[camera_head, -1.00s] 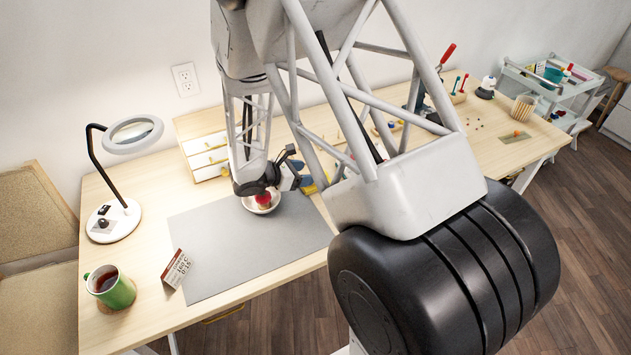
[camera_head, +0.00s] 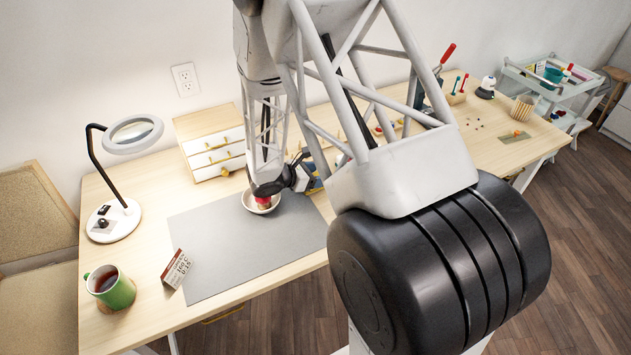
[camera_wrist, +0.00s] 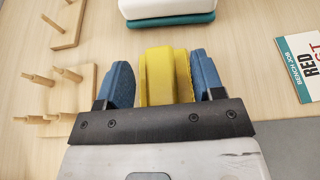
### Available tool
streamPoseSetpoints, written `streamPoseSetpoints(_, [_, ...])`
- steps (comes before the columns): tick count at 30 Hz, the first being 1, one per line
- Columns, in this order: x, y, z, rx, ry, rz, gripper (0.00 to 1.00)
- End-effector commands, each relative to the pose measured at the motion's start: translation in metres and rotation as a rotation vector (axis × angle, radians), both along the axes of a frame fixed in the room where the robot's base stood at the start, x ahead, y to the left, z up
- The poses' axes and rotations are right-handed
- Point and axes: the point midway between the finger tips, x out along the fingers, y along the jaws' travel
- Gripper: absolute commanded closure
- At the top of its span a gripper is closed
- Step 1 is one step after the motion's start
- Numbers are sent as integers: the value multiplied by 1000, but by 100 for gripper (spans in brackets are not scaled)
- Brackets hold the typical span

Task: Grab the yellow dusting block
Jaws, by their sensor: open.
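The yellow dusting block (camera_wrist: 166,75) lies on the wooden table in the wrist view, with its near end between the two blue fingers of my gripper (camera_wrist: 164,80). The left finger stands slightly apart from the block; the right finger is very close to its side, and I cannot tell whether it touches. My gripper is open. In the head view my gripper (camera_head: 310,181) is at the right end of the grey mat, by the bowl, and my arm hides most of the block.
A bowl (camera_head: 249,203) with a red-topped item stands on the grey mat (camera_head: 215,262). Wooden pegs (camera_wrist: 66,75) are left of my gripper in the wrist view. A white and teal object (camera_wrist: 168,14) lies beyond the block, and a printed card (camera_wrist: 302,62) lies at right.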

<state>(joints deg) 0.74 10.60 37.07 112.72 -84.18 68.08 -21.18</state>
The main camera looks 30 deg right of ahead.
Motion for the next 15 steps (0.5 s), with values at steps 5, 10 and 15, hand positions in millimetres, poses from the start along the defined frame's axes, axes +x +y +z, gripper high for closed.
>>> streamPoseSetpoints(5, [0,0,0,0,0,0,38])
streamPoseSetpoints(10, [0,0,0,0,0,0,51])
streamPoseSetpoints(15, [0,0,0,0,0,0,77])
